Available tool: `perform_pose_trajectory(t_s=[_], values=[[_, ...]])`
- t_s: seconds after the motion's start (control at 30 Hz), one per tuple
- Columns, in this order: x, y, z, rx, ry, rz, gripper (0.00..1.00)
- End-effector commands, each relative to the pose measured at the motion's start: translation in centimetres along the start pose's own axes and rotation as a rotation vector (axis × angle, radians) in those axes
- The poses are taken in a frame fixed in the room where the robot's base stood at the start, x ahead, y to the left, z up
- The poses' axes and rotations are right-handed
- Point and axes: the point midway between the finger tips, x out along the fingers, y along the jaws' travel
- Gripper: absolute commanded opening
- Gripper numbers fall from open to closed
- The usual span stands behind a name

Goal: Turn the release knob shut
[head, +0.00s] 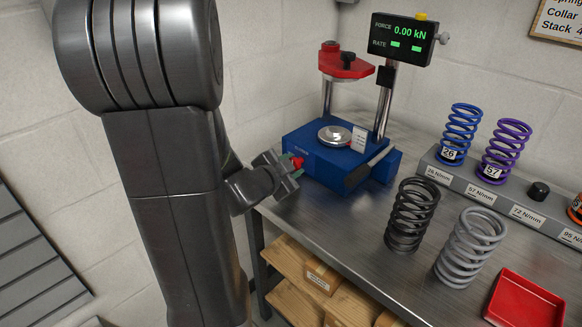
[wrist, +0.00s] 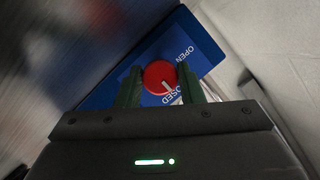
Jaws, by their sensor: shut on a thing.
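The red release knob (wrist: 158,74) sits on the left side of the blue press base (head: 333,165). In the wrist view it lies between the green fingers of my gripper (wrist: 159,84), which is shut on it. The knob also shows as a small red spot in the head view (head: 298,163), beside my gripper (head: 291,168). Its white mark points down and slightly right in the wrist view, toward the partly hidden "CLOSED" lettering. The "OPEN" lettering is at the upper right of the knob.
The display (head: 403,39) reads 0.00 kN. A dark spring (head: 411,215) and a grey spring (head: 469,247) stand on the bench, with a red tray (head: 526,302) to the right. A spring rack (head: 505,200) lies behind.

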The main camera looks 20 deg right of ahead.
Motion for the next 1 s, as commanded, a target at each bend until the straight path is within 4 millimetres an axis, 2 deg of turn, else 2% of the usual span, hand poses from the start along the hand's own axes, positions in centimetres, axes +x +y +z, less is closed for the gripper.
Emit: perform_pose_trajectory(t_s=[0.07,0.1,0.2,0.57,0.67,1.0], values=[[0.0,0.0,0.0,0.001,-0.001,0.001,0.12],[0.0,0.0,0.0,0.001,-0.001,0.001,0.40],[0.0,0.0,0.0,0.000,-0.001,0.001,0.55],[-0.6,-0.1,0.0,0.000,-0.001,-0.001,0.55],[-2.0,-0.2,-0.1,0.000,-0.002,-0.003,0.55],[-9.4,-0.3,-0.1,0.000,-0.003,-0.006,0.55]])
